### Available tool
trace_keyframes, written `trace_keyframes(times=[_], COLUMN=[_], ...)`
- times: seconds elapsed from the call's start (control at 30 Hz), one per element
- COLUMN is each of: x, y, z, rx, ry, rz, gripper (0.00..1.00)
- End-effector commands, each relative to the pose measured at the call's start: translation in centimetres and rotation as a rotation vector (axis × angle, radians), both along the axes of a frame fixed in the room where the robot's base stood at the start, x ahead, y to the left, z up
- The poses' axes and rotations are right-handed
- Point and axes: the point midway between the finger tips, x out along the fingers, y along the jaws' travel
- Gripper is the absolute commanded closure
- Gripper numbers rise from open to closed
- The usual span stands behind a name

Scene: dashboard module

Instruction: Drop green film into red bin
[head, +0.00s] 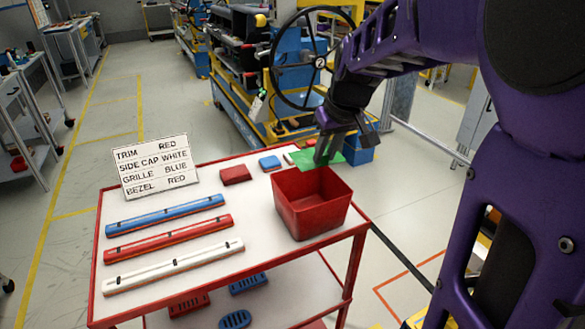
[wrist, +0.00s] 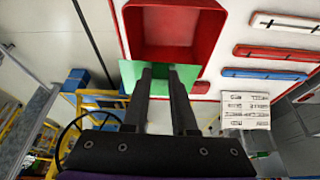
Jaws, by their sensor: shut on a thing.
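The green film (head: 303,159) is a thin flat sheet held in my gripper (head: 325,151), which is shut on it. In the head view the film shows just behind the far rim of the red bin (head: 312,217), around my fingers. The bin is an open box standing on the right part of the cart top. In the wrist view the film (wrist: 129,74) spreads around my fingertips (wrist: 161,72), beside the near wall of the bin (wrist: 174,55). The visible part of the bin's inside looks empty. The film's height above the rim is hard to tell.
The cart top (head: 180,212) holds blue (head: 165,214), red (head: 167,240) and white (head: 172,266) bars, a sign (head: 155,167), a red block (head: 235,175) and a blue block (head: 270,163). A machine with a handwheel (head: 318,62) stands behind.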

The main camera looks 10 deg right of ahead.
Motion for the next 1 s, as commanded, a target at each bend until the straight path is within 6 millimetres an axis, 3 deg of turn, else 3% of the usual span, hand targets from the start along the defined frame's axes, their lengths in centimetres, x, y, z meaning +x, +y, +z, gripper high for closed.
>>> trace_keyframes(times=[0.5, 0.83, 0.87, 1.0], x=[0.0, 0.0, 0.0, 0.0], y=[0.0, 0.0, 0.0, 0.0], z=[-5.6, -5.7, -5.7, -5.7], rx=[0.000, 0.000, 0.000, 0.000], ry=[0.001, 0.000, 0.001, 0.000], rz=[-0.001, 0.000, 0.000, 0.000], gripper=[1.00, 1.00, 0.69, 0.44])
